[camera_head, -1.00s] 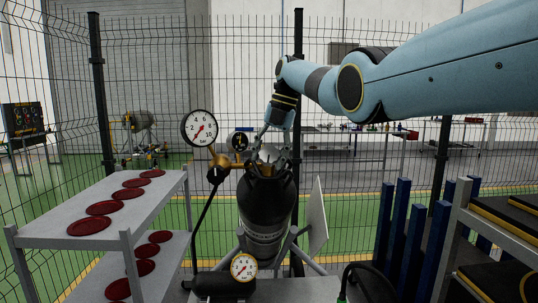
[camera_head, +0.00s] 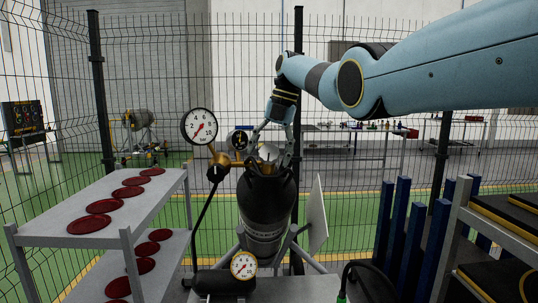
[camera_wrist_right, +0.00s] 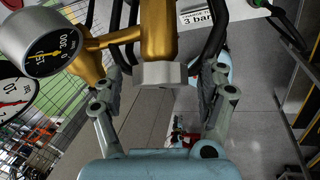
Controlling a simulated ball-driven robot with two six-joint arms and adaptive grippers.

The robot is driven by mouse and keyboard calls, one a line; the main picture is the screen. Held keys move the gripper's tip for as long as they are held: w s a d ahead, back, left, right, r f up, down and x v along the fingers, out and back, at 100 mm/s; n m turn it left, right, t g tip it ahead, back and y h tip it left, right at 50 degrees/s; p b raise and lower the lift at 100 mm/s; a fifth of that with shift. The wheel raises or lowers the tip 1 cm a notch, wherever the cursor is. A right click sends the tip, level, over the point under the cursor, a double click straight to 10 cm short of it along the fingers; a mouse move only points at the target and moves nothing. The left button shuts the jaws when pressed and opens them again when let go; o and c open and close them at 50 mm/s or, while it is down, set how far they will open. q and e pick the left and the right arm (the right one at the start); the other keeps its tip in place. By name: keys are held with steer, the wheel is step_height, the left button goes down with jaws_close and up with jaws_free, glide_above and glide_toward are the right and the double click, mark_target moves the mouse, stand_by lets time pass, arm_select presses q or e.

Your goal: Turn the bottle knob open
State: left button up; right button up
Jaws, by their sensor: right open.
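The black bottle (camera_head: 266,205) stands upright in the middle of the head view, with a brass valve (camera_head: 225,160) and gauges at its top. My right gripper (camera_head: 272,152) points down over the bottle's top. In the right wrist view the right gripper (camera_wrist_right: 164,76) is open, its two fingers spread on either side of a grey faceted piece (camera_wrist_right: 159,74) at the end of the brass valve body (camera_wrist_right: 158,30). The fingers look apart from this piece, and I cannot tell for certain that it is the knob. My left gripper is not in view.
A large white gauge (camera_head: 199,127) and a small dark gauge (camera_head: 239,140) stand beside the valve. A hose (camera_head: 202,225) hangs at its left. A shelf (camera_head: 150,205) with red discs stands left; blue posts (camera_head: 400,225) and a rack (camera_head: 480,220) stand right.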

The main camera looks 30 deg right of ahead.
steer(key=v, duration=1.1)
steer(key=shift+r, duration=0.1)
